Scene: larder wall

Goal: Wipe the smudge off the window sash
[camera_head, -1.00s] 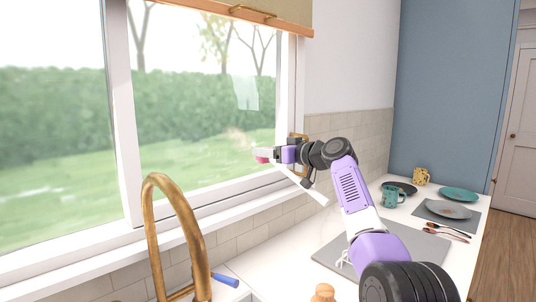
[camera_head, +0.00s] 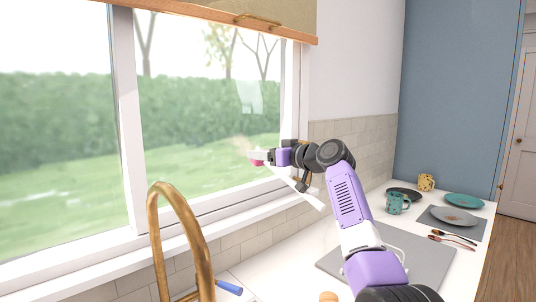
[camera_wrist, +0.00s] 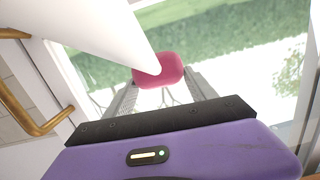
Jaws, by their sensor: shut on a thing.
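My gripper (camera_head: 267,157) is shut on a white-handled wand with a pink pad. The pink pad (camera_head: 257,162) is at the gripper's tip, and the white handle (camera_head: 308,195) slants down to the right. In the wrist view the pink pad (camera_wrist: 158,71) sits between the fingers, and the white handle (camera_wrist: 105,30) covers the upper left. The window sash (camera_head: 287,110) stands behind the gripper. A faint beige smudge (camera_head: 241,145) shows on its glass just above and left of the pad; a brownish patch (camera_wrist: 291,80) shows in the wrist view. I cannot tell whether the pad touches the glass.
A brass tap (camera_head: 176,225) rises in front of the window at left. A blue-handled item (camera_head: 229,287) lies by the sink. A grey mat (camera_head: 420,255), teal mug (camera_head: 397,202), plates (camera_head: 455,215) and cutlery (camera_head: 452,237) occupy the right counter.

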